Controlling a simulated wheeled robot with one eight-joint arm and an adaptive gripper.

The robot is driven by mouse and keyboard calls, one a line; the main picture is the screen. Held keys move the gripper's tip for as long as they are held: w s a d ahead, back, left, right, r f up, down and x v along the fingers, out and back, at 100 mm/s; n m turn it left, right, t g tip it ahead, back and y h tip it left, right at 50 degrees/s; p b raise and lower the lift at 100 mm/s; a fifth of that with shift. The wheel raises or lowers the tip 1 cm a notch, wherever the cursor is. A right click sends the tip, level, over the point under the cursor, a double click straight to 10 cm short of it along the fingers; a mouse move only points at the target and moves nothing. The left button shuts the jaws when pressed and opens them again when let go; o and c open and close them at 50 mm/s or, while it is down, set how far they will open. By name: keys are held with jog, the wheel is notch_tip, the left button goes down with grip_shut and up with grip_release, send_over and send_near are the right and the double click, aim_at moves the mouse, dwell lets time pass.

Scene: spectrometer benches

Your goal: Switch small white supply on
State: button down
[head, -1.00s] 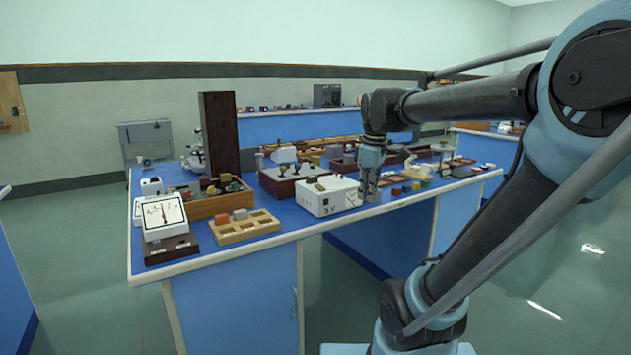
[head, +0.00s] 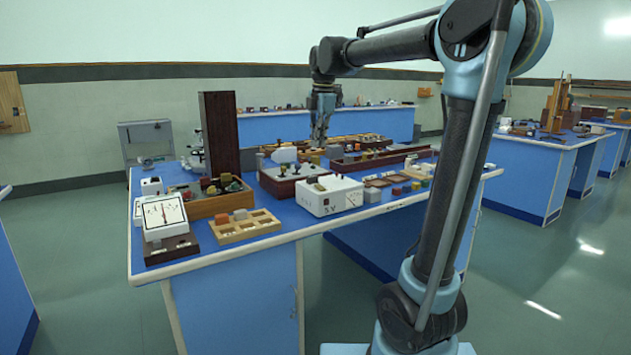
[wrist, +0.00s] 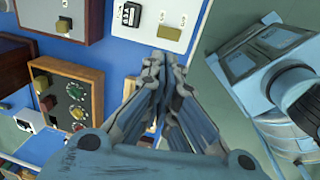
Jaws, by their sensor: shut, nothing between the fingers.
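The switch's position cannot be told. My gripper (head: 319,141) is shut and empty, raised above and behind the supply in the head view, apart from it. Its closed fingertips (wrist: 155,62) show just below the white panel in the wrist view.
A wooden box with knobs (head: 209,208), a compartment tray (head: 240,232) and a white meter (head: 163,215) are to the left. Small coloured blocks (head: 408,187) lie to the right.

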aim_at(315, 189)
jog(key=f, duration=0.4)
jog(key=w+f, duration=0.1)
jog(key=f, duration=0.4)
jog(key=a+f, duration=0.1)
jog(key=f, duration=0.4)
jog(key=shift+w, duration=0.3)
jog(key=shift+w+a+f+g, duration=0.15)
jog(key=shift+f+g, duration=0.1)
jog(key=shift+g, duration=0.15)
jog(key=shift+s+d+r, duration=0.2)
jog(key=shift+s+d, duration=0.3)
jog(key=shift+s, duration=0.2)
